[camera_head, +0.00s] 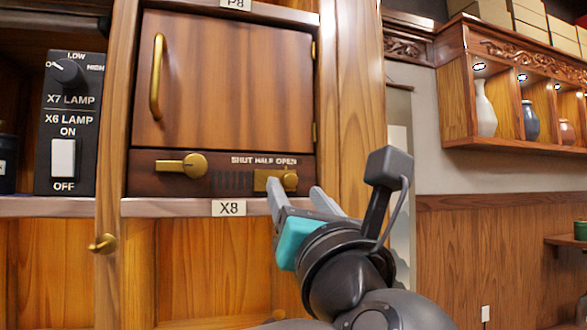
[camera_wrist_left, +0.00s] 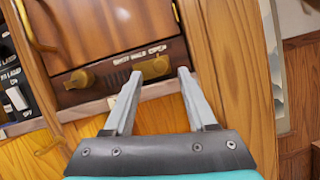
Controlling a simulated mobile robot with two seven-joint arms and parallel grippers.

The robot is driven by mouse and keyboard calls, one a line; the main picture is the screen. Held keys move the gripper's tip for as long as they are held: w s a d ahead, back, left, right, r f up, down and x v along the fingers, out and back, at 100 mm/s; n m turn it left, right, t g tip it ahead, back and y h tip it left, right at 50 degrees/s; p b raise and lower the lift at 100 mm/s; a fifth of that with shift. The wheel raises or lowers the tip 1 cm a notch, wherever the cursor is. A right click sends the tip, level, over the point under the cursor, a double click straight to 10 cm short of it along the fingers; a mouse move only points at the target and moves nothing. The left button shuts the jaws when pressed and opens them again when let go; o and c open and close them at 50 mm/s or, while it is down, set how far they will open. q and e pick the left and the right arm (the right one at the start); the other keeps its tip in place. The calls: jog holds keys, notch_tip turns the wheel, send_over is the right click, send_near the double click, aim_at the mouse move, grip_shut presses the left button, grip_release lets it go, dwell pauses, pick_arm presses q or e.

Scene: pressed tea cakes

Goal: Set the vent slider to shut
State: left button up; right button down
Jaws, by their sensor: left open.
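The vent slider (camera_head: 268,180) is a brass plate with a round knob, set in the dark strip below a wooden cabinet door. The words SHUT HALF OPEN run above it from left to right, and its knob sits under OPEN. Dark vent slots show to its left. My left gripper (camera_head: 296,193) is open, its fingertips just below and in front of the slider. In the left wrist view, the slider (camera_wrist_left: 155,67) shows between the spread fingertips (camera_wrist_left: 160,73); contact cannot be told. My right gripper is in neither view.
A brass turn knob (camera_head: 195,165) is on the same strip, left of the slider. The cabinet door (camera_head: 225,85) above is closed. A lamp switch panel (camera_head: 75,120) stands left. A ledge labelled X8 (camera_head: 228,208) runs below the strip.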

aim_at(291, 182)
pick_arm(q)
jog(key=shift+p+x, duration=0.45)
jog(key=shift+x, duration=1.2)
grip_shut()
